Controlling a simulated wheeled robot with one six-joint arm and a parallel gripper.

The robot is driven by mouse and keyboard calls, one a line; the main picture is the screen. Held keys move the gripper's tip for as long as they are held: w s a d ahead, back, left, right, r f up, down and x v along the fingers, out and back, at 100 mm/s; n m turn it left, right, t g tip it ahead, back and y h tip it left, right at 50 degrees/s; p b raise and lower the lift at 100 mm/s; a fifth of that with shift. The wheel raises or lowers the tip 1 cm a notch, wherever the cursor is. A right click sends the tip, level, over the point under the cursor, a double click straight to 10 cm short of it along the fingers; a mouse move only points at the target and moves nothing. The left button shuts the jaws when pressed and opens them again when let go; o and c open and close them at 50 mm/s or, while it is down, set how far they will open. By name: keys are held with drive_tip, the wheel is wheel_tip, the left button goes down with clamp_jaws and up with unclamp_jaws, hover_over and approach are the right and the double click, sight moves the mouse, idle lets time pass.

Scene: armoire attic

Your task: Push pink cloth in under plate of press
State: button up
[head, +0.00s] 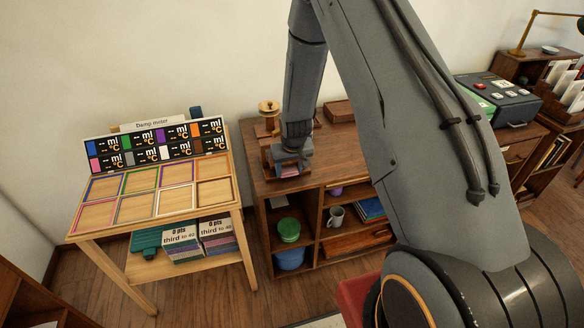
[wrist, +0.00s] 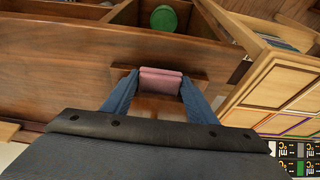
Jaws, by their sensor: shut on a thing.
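The pink cloth (wrist: 161,82) is a folded pad held between my gripper's two blue fingers. My gripper (wrist: 159,88) is shut on it, with a finger at each side. In the head view, my gripper (head: 291,164) points down over the front of the dark wooden cabinet top, and a bit of pink cloth (head: 289,172) shows below it. The wooden press (head: 268,107), with a round pale knob, stands right behind my gripper; my wrist hides much of it. A wooden board (wrist: 121,73) lies around the cloth in the wrist view. Whether the cloth touches the press plate cannot be told.
The cabinet (head: 325,155) has open shelves with a green tub (head: 289,230) and a mug (head: 336,216). A small wooden box (head: 339,111) sits at its back. The sorting table (head: 150,205) with coloured frames stands close at left. The cabinet top between is mostly clear.

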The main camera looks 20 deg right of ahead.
drive_tip(key=shift+t, duration=0.6)
drive_tip(key=w, duration=0.1)
drive_tip(key=w+r, duration=0.1)
drive_tip(key=w, duration=0.1)
drive_tip(key=w+r, duration=0.1)
drive_tip(key=shift+w+a+r, duration=0.2)
drive_tip(key=shift+w+r, duration=0.05)
drive_tip(key=shift+w, duration=0.05)
drive_tip(key=o, duration=0.7)
drive_tip(key=s+f, duration=0.2)
drive_tip(key=s, duration=0.1)
drive_tip(key=shift+g, duration=0.4)
drive_tip(key=shift+c, duration=0.2)
drive_tip(key=o, duration=0.4)
drive_tip(key=shift+s+f, duration=0.1)
drive_tip(key=shift+s, duration=0.1)
drive_tip(key=shift+o, duration=0.2)
drive_tip(key=shift+f, duration=0.15)
drive_tip(key=shift+s, duration=0.2)
